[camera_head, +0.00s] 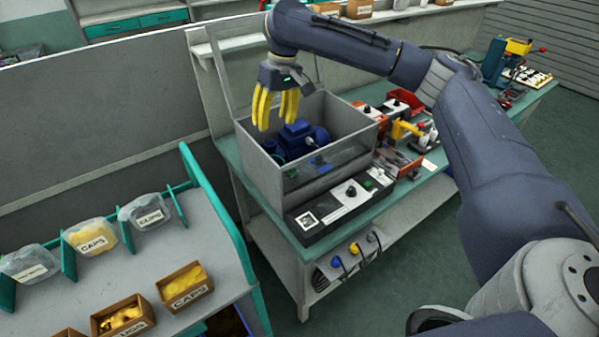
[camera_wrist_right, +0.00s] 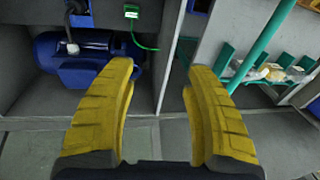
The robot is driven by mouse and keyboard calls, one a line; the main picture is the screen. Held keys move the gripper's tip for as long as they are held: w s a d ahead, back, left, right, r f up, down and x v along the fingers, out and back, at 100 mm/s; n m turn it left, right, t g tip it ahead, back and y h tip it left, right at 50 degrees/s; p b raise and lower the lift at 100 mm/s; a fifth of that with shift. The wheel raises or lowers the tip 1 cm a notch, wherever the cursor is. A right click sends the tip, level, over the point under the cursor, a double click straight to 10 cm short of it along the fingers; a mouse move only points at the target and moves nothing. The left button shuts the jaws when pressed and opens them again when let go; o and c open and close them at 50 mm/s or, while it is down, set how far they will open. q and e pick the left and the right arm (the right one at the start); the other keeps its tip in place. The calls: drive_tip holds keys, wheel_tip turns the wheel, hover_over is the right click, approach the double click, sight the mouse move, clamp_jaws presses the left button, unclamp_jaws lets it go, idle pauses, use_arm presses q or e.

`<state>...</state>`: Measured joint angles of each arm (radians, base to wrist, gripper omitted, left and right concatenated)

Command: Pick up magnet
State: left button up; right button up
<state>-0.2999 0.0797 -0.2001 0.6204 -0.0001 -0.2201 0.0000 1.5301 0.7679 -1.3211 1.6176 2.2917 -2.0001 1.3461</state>
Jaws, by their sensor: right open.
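I cannot make out a magnet for certain in either view. My right gripper (camera_head: 275,116) has yellow fingers pointing down, above the left part of a grey open-topped box (camera_head: 262,168). In the right wrist view its fingers (camera_wrist_right: 160,78) are spread apart with nothing between them. A blue motor-like pump (camera_head: 303,138) sits inside the box below and right of the fingers. It also shows in the wrist view (camera_wrist_right: 85,72), left of and beyond the left finger. My left gripper is not in view.
The box stands on a green-topped bench (camera_head: 228,150) with a black control unit (camera_head: 335,211) in front. Red bins (camera_head: 405,98) and tools lie to the right. A rack (camera_head: 215,235) at left holds a caps box (camera_head: 185,287) and other parts containers.

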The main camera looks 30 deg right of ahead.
drive_tip(key=d+f, duration=0.1)
drive_tip(key=f, duration=0.3)
drive_tip(key=s+d+f+h, duration=0.1)
drive_tip(key=f, duration=0.3)
drive_tip(key=d+f+h, duration=0.1)
drive_tip(key=f, duration=0.3)
drive_tip(key=shift+s+d+m+g, duration=0.3)
drive_tip(key=shift+s+d, duration=0.1)
drive_tip(key=shift+s+a+f, duration=0.1)
drive_tip(key=shift+s+f, duration=0.05)
drive_tip(key=shift+f, duration=0.6)
drive_tip(key=shift+s+f, duration=0.1)
drive_tip(key=shift+f, duration=1.75)
drive_tip(key=shift+c, duration=0.3)
clamp_jaws()
